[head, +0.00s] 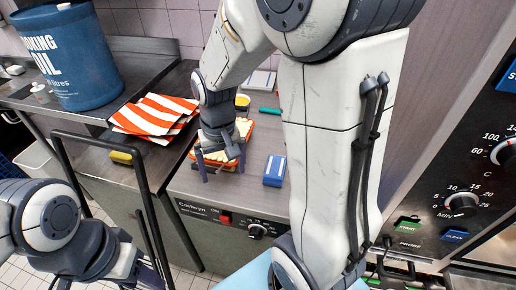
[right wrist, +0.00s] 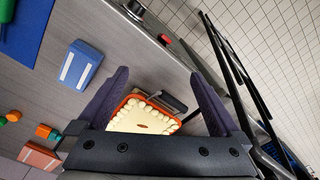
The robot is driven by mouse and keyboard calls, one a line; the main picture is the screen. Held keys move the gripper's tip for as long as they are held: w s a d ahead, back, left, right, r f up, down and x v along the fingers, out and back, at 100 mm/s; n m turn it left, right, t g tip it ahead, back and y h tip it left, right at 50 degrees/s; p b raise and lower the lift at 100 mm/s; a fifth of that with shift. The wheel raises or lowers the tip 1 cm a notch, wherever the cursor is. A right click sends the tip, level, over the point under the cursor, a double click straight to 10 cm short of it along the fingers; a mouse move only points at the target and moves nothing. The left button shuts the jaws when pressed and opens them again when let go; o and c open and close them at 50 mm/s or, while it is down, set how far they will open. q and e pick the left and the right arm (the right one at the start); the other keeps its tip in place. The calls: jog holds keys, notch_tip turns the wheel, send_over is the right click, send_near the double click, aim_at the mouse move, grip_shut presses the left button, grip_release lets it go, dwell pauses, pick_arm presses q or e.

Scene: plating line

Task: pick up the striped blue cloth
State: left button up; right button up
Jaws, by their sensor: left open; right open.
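The striped blue cloth (head: 275,171) looks like a small folded blue block with white stripes. It lies on the grey counter, right of my right gripper (head: 222,170). In the right wrist view the cloth (right wrist: 81,66) lies left of the fingers, apart from them. My right gripper is open, pointing down over an orange-rimmed dish of pale food (head: 243,130). That dish (right wrist: 143,116) shows between the fingers in the right wrist view; I cannot tell if they touch it. My left gripper (head: 149,268) is at the lower left, partly unclear, away from the cloth.
Orange-and-white striped cloths (head: 155,115) lie left of the dish. A blue oil drum (head: 72,58) stands at the back left. A black rail (head: 140,165) rises near my left arm. An oven panel (head: 462,190) is at right.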

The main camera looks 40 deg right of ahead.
jog(key=d+m+p, duration=0.1)
jog(key=d+m, duration=0.1)
jog(key=d, duration=0.3)
jog(key=d+m, duration=0.2)
jog(key=d, duration=0.4)
jog(key=w+d+m+p, duration=0.1)
jog(key=d+m, duration=0.1)
jog(key=d, duration=0.4)
jog(key=shift+w+f+m+p, duration=0.1)
jog(key=shift+f+m+p, duration=0.2)
jog(key=shift+f+p, duration=0.1)
send_over(275, 166)
jog(key=f, duration=0.4)
jog(key=shift+w+d+f, duration=0.15)
jog(key=shift+w+f, duration=0.05)
jog(key=shift+f, duration=0.15)
jog(key=shift+s+f+p, duration=0.15)
jog(key=shift+f+p, duration=0.3)
jog(key=shift+f, duration=1)
jog(key=shift+s+f+p, duration=0.15)
jog(key=shift+f+p, duration=0.25)
jog(key=shift+f, duration=1.05)
pick_arm(q)
notch_tip(275, 166, up, 6)
jog(key=shift+f, duration=0.2)
pick_arm(e)
jog(key=c, duration=1.3)
jog(key=shift+r, duration=0.15)
